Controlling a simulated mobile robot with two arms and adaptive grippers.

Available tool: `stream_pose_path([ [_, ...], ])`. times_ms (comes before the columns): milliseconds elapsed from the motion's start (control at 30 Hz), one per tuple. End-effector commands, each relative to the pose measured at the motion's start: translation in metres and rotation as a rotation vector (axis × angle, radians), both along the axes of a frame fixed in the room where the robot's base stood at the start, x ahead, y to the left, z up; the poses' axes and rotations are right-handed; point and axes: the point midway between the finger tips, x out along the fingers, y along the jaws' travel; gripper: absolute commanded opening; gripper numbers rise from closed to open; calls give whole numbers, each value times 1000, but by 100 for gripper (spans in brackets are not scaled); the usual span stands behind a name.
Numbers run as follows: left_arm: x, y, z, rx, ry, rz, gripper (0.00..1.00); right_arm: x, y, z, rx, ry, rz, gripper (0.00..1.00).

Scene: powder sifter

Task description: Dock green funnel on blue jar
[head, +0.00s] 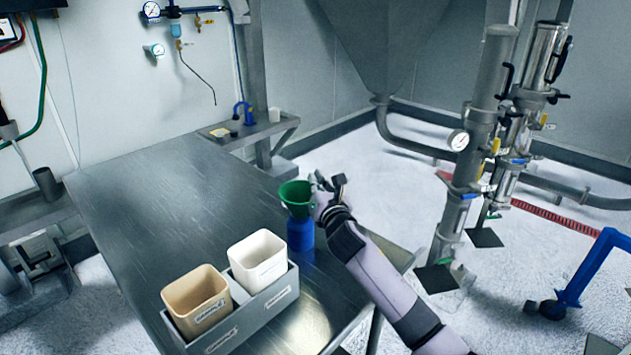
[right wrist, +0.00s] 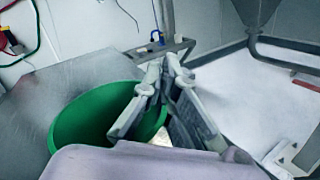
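The green funnel (head: 296,193) sits upright at the mouth of the blue jar (head: 300,236), near the table's right edge. Its spout is hidden, so I cannot tell how deep it sits. The jar is hidden there. My left gripper is not in view.
A grey holder (head: 258,305) with a tan container (head: 195,301) and a white container (head: 258,258) stands left of the jar. The metal table (head: 165,205) is clear behind them. Pipes with a gauge (head: 458,140) stand at right. A small shelf (head: 262,130) is behind.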

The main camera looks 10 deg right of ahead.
Motion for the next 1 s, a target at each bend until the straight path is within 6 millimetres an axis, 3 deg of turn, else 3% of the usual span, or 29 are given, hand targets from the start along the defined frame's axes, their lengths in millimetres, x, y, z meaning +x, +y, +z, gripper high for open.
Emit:
stream_pose_path([
  [167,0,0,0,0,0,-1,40,0,0,0,0,0,0,13],
  [467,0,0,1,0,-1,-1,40,-1,0,0,-1,1,-1,13],
  [1000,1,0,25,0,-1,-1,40,-42,-3,0,-1,2,0,13],
])
